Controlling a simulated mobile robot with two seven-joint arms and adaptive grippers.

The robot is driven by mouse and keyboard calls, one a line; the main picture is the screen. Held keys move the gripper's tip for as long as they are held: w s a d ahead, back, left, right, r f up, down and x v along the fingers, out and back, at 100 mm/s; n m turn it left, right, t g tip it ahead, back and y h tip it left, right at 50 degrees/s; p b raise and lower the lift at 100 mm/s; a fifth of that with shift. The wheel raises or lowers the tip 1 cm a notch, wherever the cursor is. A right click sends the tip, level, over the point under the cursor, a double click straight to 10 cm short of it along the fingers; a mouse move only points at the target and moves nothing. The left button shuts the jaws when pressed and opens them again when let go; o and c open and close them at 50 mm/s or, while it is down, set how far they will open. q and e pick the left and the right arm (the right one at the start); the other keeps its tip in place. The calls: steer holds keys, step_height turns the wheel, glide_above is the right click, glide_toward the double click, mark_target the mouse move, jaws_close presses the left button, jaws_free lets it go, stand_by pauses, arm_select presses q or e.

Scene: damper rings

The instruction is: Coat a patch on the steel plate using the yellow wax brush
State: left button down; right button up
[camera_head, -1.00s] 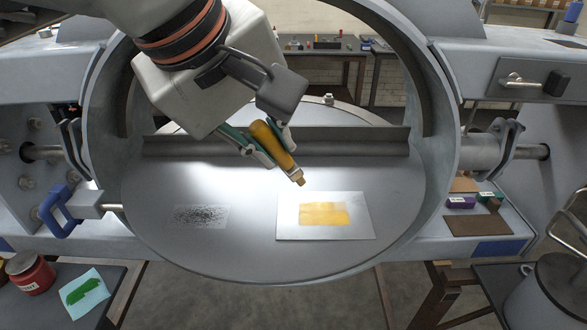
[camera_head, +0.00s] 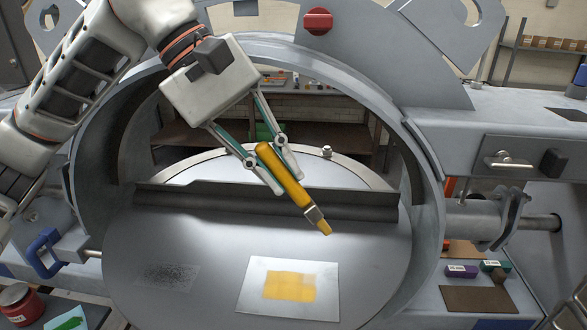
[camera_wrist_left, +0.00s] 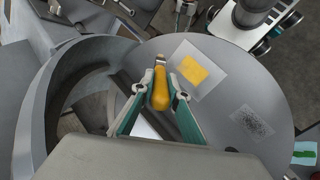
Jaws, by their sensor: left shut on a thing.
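The yellow wax brush (camera_head: 287,181) is held in my left gripper (camera_head: 264,178), its bristle end pointing down and to the right. The brush also shows between the fingers in the left wrist view (camera_wrist_left: 160,88). The steel plate (camera_head: 248,297) lies flat on the round grey disc, with a yellow coated patch (camera_head: 290,286) on its middle. The plate shows in the left wrist view (camera_wrist_left: 187,87) too. The brush tip is above and behind the plate, apart from it. My right gripper cannot be made out in the head view.
A dark scribbled patch (camera_head: 165,276) is on the disc (camera_head: 215,260) left of the plate. A dark ledge (camera_head: 350,205) crosses behind, and a thick metal ring (camera_head: 425,200) surrounds the work. A red jar (camera_head: 18,303) stands at the lower left; small blocks (camera_head: 461,271) lie at the right.

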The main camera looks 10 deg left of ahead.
arm_select(q)
steer(key=shift+w, duration=0.1)
steer(key=shift+f, duration=0.15)
step_height(320, 180, down, 5)
steer(key=shift+r+b, duration=0.2)
steer(key=shift+b, duration=0.55)
arm_select(e)
steer(key=shift+w+a+r, duration=0.45)
steer(key=shift+w+a, duration=0.05)
steer(key=shift+a, duration=0.1)
